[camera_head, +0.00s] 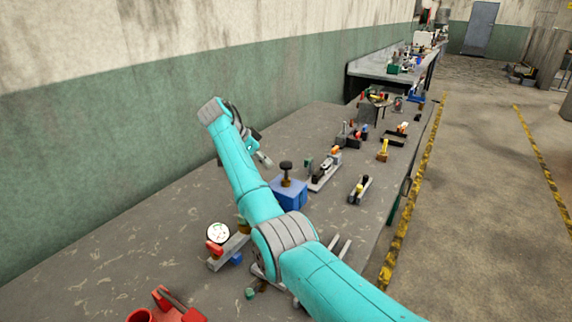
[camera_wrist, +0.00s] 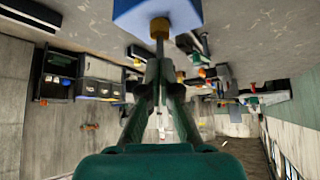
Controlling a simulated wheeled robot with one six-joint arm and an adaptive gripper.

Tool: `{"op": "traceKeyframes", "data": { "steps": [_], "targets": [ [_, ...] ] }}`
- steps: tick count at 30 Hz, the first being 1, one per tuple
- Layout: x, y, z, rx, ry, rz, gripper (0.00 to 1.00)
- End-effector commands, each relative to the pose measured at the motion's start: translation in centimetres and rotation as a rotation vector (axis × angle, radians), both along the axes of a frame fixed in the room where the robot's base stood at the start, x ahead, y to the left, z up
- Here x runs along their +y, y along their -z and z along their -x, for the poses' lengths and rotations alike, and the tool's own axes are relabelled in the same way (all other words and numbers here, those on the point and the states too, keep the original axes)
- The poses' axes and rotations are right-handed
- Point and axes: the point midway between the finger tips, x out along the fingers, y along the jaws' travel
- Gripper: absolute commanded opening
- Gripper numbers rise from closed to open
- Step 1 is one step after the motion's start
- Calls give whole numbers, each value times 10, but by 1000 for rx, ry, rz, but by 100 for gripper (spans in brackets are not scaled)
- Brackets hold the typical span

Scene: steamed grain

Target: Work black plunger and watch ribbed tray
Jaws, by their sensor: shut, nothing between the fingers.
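The black plunger (camera_head: 286,166) stands upright on a brass collar on top of a blue block (camera_head: 291,194), near the middle of the bench. My gripper (camera_head: 264,161) is shut and empty, to the left of the plunger in the head view and apart from it there. In the wrist view, which is upside down, the shut fingertips (camera_wrist: 159,63) lie in line with the brass collar (camera_wrist: 160,28); the black knob is not clear behind them. Pale parallel bars (camera_head: 341,247) show beside my arm, partly hidden; I cannot tell if they are the ribbed tray.
A round dial gauge (camera_head: 217,232) on a grey bracket and a red part (camera_head: 180,307) stand at the near left. Several small fixtures, including a yellow one (camera_head: 383,150), stand to the right and farther back. Bare bench (camera_head: 130,240) lies at the left along the wall.

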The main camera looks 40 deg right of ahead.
Motion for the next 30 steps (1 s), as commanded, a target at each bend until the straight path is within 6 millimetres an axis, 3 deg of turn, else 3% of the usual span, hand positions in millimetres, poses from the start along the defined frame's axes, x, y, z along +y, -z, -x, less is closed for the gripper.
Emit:
{"op": "traceKeyframes", "data": {
  "steps": [9, 30],
  "targets": [
    [25, -34, -6, 1, 1, 0, 0],
    [26, -35, -6, 1, 1, 0, 0]
  ]
}}
